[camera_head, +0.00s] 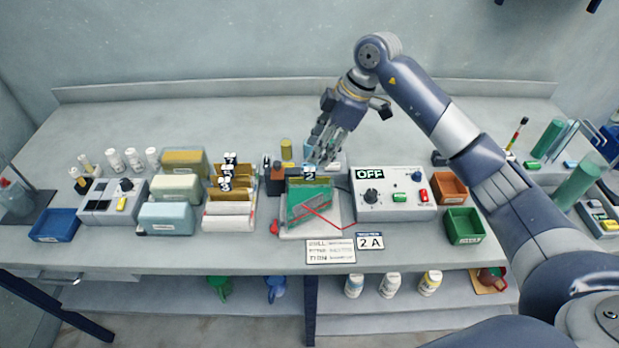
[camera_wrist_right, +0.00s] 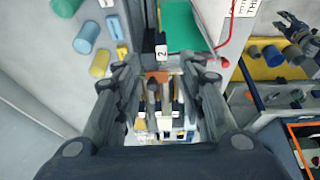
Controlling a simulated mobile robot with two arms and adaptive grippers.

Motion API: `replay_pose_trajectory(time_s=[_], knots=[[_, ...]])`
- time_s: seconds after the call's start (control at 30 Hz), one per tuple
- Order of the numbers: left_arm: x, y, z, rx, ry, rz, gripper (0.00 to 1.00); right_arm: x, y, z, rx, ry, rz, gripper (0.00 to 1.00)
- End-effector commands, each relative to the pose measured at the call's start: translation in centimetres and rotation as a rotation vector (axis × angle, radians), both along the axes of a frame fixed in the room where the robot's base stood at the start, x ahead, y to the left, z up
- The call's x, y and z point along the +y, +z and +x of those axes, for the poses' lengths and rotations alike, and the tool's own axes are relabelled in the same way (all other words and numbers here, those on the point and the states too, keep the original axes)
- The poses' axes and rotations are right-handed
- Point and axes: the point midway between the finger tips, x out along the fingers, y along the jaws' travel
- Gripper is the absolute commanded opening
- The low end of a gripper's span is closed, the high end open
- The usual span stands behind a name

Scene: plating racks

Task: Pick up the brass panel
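Brass-coloured panels (camera_head: 231,195) stand on edge in a rack left of centre in the head view, with number tags above them. They look alike, and I cannot tell which one is meant. My right gripper (camera_head: 323,152) hangs above the back of the bench, behind the tray with a green panel (camera_head: 308,203). In the right wrist view its fingers (camera_wrist_right: 164,62) are spread with nothing held between them. The green panel (camera_wrist_right: 186,25) is at the top there, and the rack lies farther off between the fingers. A dark gripper, apparently my left (camera_wrist_right: 297,32), shows at the right edge.
A grey control box (camera_head: 392,198) marked OFF stands right of the tray. Green (camera_head: 464,226) and blue (camera_head: 54,225) bins sit near the front edge. Pale blocks (camera_head: 168,217) stand left of the rack. The back strip of the bench is mostly clear.

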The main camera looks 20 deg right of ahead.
Motion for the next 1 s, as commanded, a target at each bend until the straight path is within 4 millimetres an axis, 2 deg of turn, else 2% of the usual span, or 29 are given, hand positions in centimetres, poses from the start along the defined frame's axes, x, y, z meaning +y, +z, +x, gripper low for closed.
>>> replay_pose_trajectory(time_s=[0.27,0.4,0.53,0.83,1.0], knots=[[0.0,1.2,-0.1,0.001,0.0,0.0,0.38,0.7,-2.1,0.0,0.005,0.001,0.001,0.37],[0.0,2.5,-0.1,0.002,-0.001,0.001,0.38,1.2,-4.0,0.0,0.005,0.001,0.002,0.37],[0.0,2.7,-0.1,0.002,-0.001,0.001,0.38,1.8,-5.6,0.3,0.001,0.002,0.003,0.37],[0.0,2.7,-0.1,0.002,-0.001,0.0,0.38,1.9,-6.2,0.5,-0.002,0.002,0.001,0.37],[0.0,2.7,-0.1,0.002,-0.002,0.0,0.38,1.9,-6.2,0.5,-0.001,0.002,0.002,0.0]])
